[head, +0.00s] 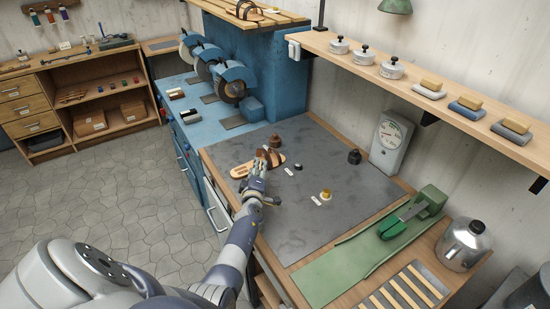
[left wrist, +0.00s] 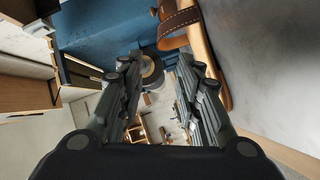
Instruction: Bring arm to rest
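My left arm reaches in from the bottom left in the head view. Its gripper (head: 259,170) is over the near left part of the grey mat, right beside a tan sandal with brown straps (head: 241,171). In the left wrist view the two fingers (left wrist: 158,90) stand apart with nothing between them. The sandal's strap and sole edge (left wrist: 181,22) show just beyond the right finger in that view. I cannot tell whether the finger touches the sandal. My right gripper is not in view.
The grey mat (head: 330,230) carries small pots and a brass piece (head: 326,194). A dial gauge (head: 390,137) stands behind. A shelf overhangs the back. Open floor (head: 120,200) lies left.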

